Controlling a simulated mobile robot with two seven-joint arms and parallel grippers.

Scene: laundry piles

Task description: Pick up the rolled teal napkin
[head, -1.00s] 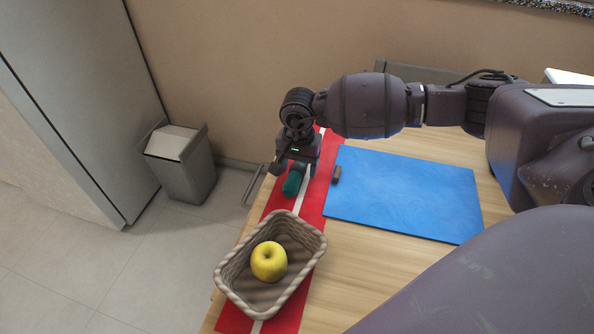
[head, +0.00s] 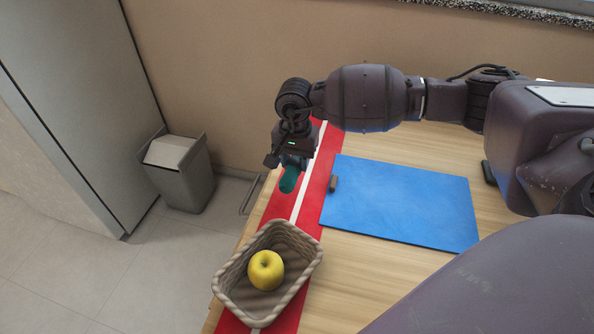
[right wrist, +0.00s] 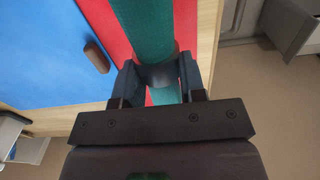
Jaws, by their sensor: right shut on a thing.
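The rolled teal napkin (head: 289,181) is held in my right gripper (head: 291,163), over the red runner near the table's left edge. In the right wrist view the napkin (right wrist: 146,28) is a long teal roll with a darker band around it between the fingers. The right gripper (right wrist: 157,76) is shut on it at this band. The napkin seems to be clear of the runner, but the exact gap is hard to tell. My left gripper is not in view.
A wicker basket (head: 230,284) with a yellow apple (head: 266,270) stands on the red runner (head: 320,180) in front of the gripper. A blue mat (head: 405,203) lies to the right, with a small brown block (head: 333,184) at its left edge. A grey bin (head: 184,185) stands on the floor.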

